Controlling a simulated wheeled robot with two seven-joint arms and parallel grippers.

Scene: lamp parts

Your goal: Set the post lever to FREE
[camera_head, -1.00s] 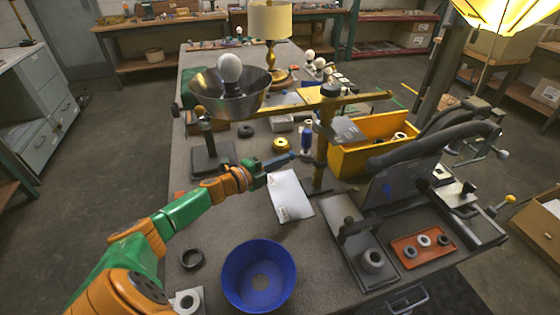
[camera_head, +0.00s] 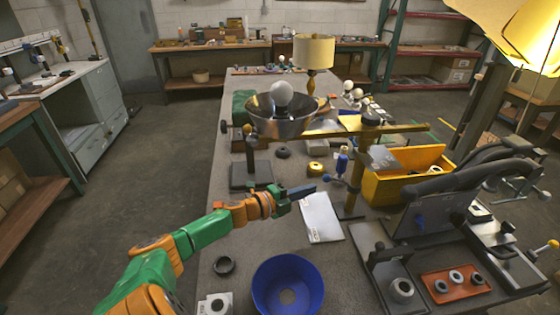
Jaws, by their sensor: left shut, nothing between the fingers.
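The post (camera_head: 359,172) is a brass-coloured upright on the table, with a long yellow bar (camera_head: 400,129) across its top. A short lever with a blue ball end (camera_head: 327,178) sticks out to the left low on the post. Its FREE marking cannot be read. My left gripper (camera_head: 314,188) is shut and empty, dark-fingered, just left of the post. Its tips are close below the blue ball; I cannot tell whether they touch. My right gripper is out of view.
A metal bowl with a white bulb (camera_head: 282,95) is behind my left arm. A white sheet (camera_head: 322,217) lies under the gripper, with a blue bowl (camera_head: 287,284) in front. A yellow bin (camera_head: 405,185) stands right of the post. The floor left of the table is clear.

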